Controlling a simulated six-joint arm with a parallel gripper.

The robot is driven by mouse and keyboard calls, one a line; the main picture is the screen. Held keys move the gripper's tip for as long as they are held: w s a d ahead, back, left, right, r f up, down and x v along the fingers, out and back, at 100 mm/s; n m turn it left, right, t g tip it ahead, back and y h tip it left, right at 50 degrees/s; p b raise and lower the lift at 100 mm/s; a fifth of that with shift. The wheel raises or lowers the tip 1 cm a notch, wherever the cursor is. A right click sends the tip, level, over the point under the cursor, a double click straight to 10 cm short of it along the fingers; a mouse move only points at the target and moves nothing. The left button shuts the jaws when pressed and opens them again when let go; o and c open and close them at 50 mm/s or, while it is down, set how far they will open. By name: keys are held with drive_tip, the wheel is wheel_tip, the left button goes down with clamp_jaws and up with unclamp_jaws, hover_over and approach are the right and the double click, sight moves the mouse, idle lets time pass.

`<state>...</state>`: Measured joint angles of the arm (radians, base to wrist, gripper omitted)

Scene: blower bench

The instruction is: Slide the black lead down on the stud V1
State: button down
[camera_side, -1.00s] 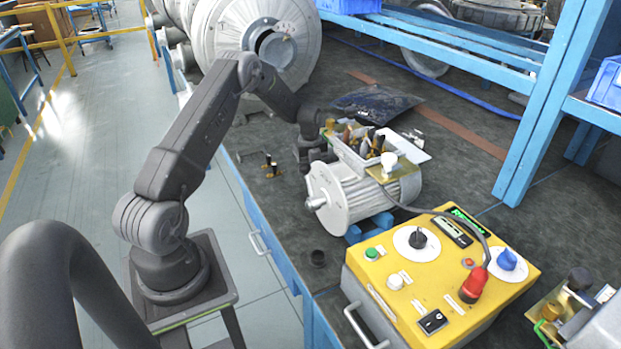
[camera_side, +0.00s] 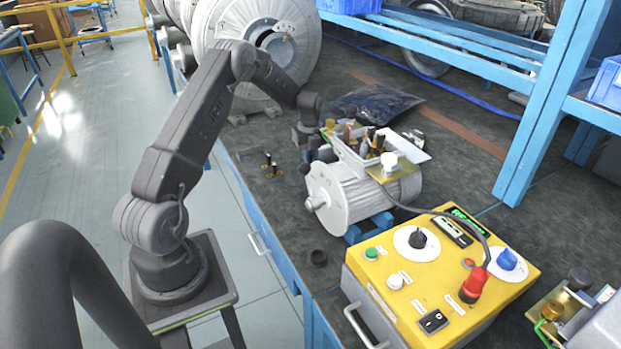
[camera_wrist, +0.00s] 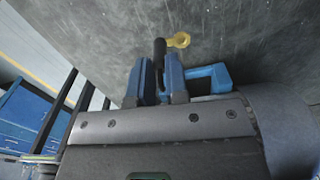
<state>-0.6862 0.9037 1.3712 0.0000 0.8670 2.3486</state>
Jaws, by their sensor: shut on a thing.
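My gripper (camera_wrist: 159,82) has blue fingers and is shut on the black lead (camera_wrist: 160,47). The lead's black sleeve sticks out past the fingertips, with a brass ring lug (camera_wrist: 180,40) at its end. In the side view my gripper (camera_side: 308,150) is at the left of the grey motor's open terminal box (camera_side: 352,158); its fingertips and the lead are hard to make out there. Several dark and brass-coloured posts and leads (camera_side: 368,142) stand in the box. I cannot tell which stud is V1. The lug is seen over bare grey surface in the wrist view.
The motor (camera_side: 345,195) lies on the dark bench on blue supports. A yellow control box (camera_side: 440,270) with a red plug stands in front. A dark bag (camera_side: 375,102) lies behind.

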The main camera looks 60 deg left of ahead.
wheel_tip(320, 180, up, 31)
drive_tip(key=w+d, duration=0.2)
drive_tip(key=d, duration=1.7)
drive_tip(key=shift+n, duration=0.5)
drive_tip(key=f, duration=0.3)
drive_tip(key=d+f, duration=0.1)
drive_tip(key=f, duration=0.1)
drive_tip(key=shift+s, duration=0.25)
drive_tip(key=shift+f, duration=1.6)
drive_tip(key=shift+f, duration=0.1)
drive_tip(key=shift+f, duration=1)
